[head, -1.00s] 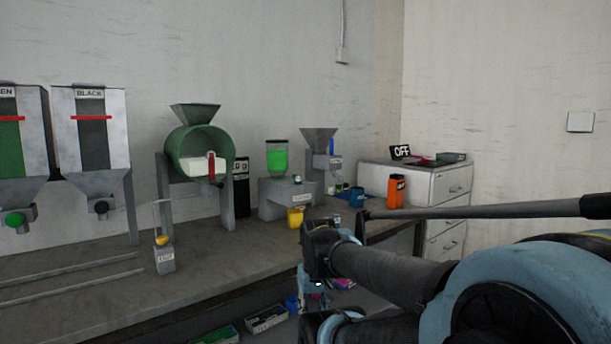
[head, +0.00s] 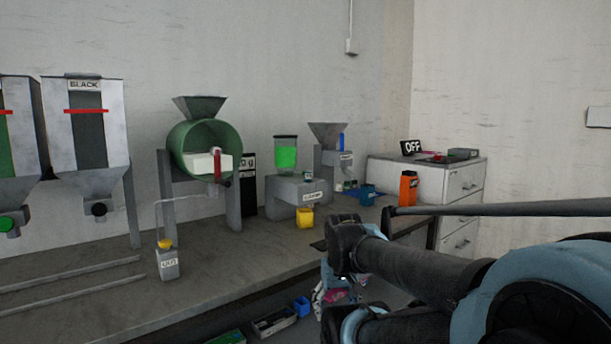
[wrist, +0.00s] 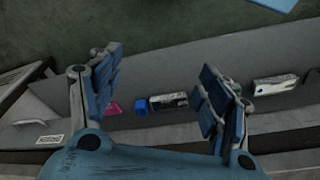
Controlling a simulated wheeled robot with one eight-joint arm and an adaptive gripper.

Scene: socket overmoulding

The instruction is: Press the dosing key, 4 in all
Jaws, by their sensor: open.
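A grey dosing unit (head: 292,191) with a clear cup of bright green material (head: 287,155) on top stands on the bench in the head view. A yellow cup (head: 305,218) sits at its front. I cannot make out a dosing key on it for certain; its label is too small to read. My gripper (wrist: 160,90) is open and empty in the wrist view, its two blue-padded fingers well apart. It hangs over the floor side, apart from the dosing unit. In the head view my arm hides most of it.
A green drum mixer (head: 190,140), a small grey dispenser (head: 168,264) and a black-labelled hopper (head: 85,130) stand left on the bench (head: 95,300). An orange bottle (head: 408,188), a drawer cabinet (head: 455,185) and a grey funnel unit (head: 328,135) are right. Bins (head: 273,322) lie below.

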